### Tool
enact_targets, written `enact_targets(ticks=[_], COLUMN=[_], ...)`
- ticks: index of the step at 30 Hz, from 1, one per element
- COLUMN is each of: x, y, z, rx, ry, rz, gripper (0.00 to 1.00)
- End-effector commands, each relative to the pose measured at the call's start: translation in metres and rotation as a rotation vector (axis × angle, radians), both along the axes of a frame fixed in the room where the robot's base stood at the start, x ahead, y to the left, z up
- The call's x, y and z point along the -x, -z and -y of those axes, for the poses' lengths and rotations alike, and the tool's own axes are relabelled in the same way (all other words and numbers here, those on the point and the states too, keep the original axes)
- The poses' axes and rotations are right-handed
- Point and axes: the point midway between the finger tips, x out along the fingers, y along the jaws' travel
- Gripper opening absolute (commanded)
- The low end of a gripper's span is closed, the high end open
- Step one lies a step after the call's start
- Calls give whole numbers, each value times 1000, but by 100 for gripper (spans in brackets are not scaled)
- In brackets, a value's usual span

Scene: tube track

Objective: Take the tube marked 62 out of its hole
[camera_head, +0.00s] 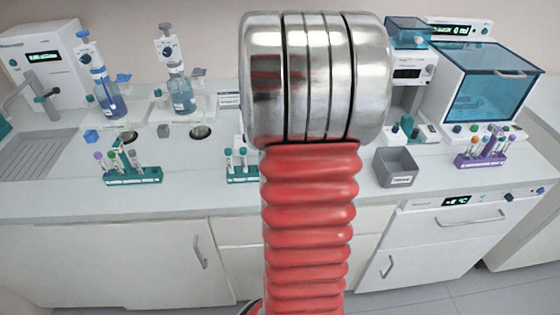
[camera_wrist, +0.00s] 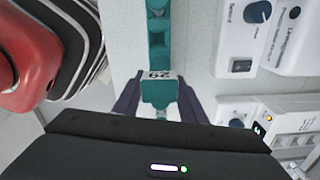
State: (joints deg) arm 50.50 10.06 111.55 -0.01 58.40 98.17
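The tube marked 62 (camera_wrist: 160,95) shows in the wrist view with a teal cap and a white label. The label's digits appear upside down. My gripper (camera_wrist: 160,98) has its two dark purple fingers on either side of the cap, very close to it. I cannot tell whether they touch or grip it. The teal rack (camera_wrist: 157,40) runs away from the tube towards the top of the wrist view. The tube's lower end and its hole are hidden. In the head view my arm covers the middle and my gripper is not visible.
In the head view a teal rack with several tubes (camera_head: 133,176) stands at left, a part-hidden teal rack (camera_head: 241,174) beside my arm, a grey bin (camera_head: 396,167) to its right, and a purple rack (camera_head: 478,160) at far right. Bottle dispensers (camera_head: 181,95) stand behind.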

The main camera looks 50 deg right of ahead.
Motion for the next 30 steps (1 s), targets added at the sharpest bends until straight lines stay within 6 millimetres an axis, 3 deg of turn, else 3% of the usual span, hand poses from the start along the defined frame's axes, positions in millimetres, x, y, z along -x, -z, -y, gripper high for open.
enact_targets(ticks=[9,24,30], x=[0,0,0], y=[0,0,0], z=[0,0,0], rx=[0,0,0], ry=[0,0,0], rz=[0,0,0], gripper=[38,3,2])
